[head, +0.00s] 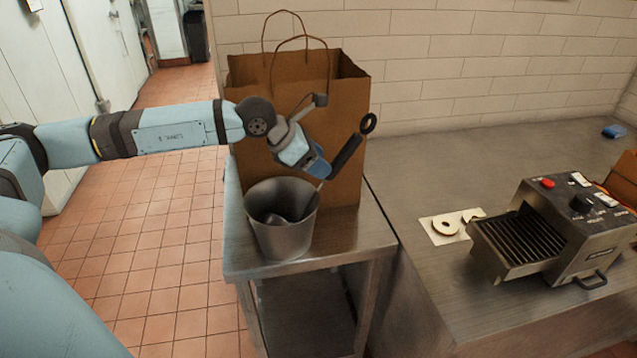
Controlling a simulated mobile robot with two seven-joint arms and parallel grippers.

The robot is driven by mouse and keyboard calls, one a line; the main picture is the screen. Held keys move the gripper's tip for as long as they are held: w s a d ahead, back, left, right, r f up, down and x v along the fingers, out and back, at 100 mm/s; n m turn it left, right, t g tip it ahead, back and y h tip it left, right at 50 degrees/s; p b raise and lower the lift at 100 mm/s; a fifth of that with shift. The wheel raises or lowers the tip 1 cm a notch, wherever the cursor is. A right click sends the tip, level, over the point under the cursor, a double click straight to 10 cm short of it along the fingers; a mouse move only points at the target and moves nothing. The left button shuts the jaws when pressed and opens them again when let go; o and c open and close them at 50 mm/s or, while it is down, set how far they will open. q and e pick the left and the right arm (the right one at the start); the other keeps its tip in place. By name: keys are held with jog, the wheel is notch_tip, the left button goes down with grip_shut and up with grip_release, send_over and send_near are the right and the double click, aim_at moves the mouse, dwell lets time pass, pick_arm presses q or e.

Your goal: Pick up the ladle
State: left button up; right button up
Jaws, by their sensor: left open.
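The ladle (348,152) leans in a metal pot (284,241), tilted up to the right. Its black handle ends in a ring at the top, and its thin metal shaft runs down into the pot. A shiny rounded shape inside the pot looks like its bowl, partly hidden by the rim. My left gripper (322,172) is open at the lower part of the black handle, above the pot's right rim. I cannot tell whether the fingers are around the handle or only beside it. My right gripper is not in view.
A brown paper bag (345,105) stands close behind the pot on the small steel table (350,240). To the right, a longer counter (430,190) holds a cut bagel (446,227) on paper and a grill (560,235). The counter's back area is mostly clear.

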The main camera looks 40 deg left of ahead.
aim_at(334, 172)
pick_arm(q)
jog(key=p+x, duration=0.1)
jog(key=x, duration=0.4)
jog(key=shift+w+d+f, duration=0.2)
jog(key=shift+s, duration=0.1)
jog(key=shift+c, duration=0.4)
grip_shut()
